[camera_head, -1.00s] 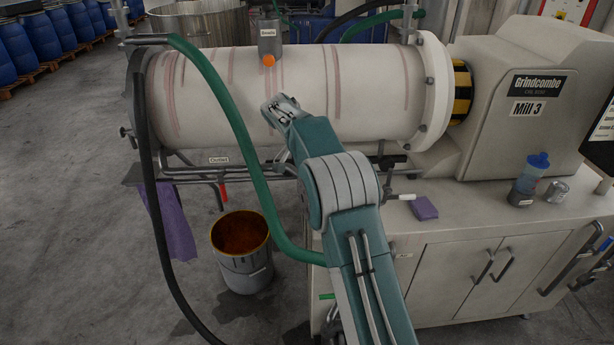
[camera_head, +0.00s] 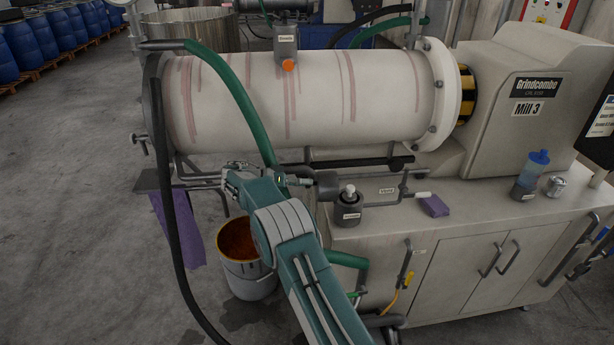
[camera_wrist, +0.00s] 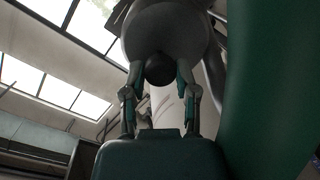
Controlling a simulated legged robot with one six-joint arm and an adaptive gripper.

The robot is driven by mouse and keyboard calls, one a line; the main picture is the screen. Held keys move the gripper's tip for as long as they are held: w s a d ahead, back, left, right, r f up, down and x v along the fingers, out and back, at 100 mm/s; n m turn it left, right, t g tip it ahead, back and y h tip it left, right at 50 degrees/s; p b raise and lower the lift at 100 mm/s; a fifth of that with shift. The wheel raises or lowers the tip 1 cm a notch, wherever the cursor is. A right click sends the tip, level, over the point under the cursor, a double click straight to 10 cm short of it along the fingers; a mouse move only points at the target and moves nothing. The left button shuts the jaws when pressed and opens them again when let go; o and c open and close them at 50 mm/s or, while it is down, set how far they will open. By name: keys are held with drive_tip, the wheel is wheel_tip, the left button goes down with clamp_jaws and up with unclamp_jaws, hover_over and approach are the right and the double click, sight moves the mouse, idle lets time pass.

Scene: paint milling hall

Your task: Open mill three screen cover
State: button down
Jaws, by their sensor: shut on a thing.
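Mill 3 (camera_head: 528,108) has a long pale horizontal cylinder (camera_head: 320,100) with reddish streaks, in the head view. My gripper (camera_head: 304,182) is low in front of the cylinder, pointing right, and meets a dark grey round fitting (camera_head: 328,186). In the wrist view my gripper (camera_wrist: 160,82) has its two fingers on either side of a black round knob (camera_wrist: 160,69), shut on it. The knob stands out from a rounded grey body (camera_wrist: 168,35). No screen cover label can be read, so I cannot tell whether this is the cover.
A green hose (camera_head: 240,110) crosses close to my wrist and fills the right of the wrist view (camera_wrist: 265,90). A bucket (camera_head: 248,280) is on the floor.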

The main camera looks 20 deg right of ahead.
drive_tip(key=shift+a+f+h, duration=0.2)
drive_tip(key=shift+f+h, duration=0.05)
drive_tip(key=shift+h, duration=0.55)
drive_tip(key=shift+a, duration=0.2)
drive_tip(key=shift+f, duration=0.1)
drive_tip(key=shift+c, duration=1.9)
unclamp_jaws()
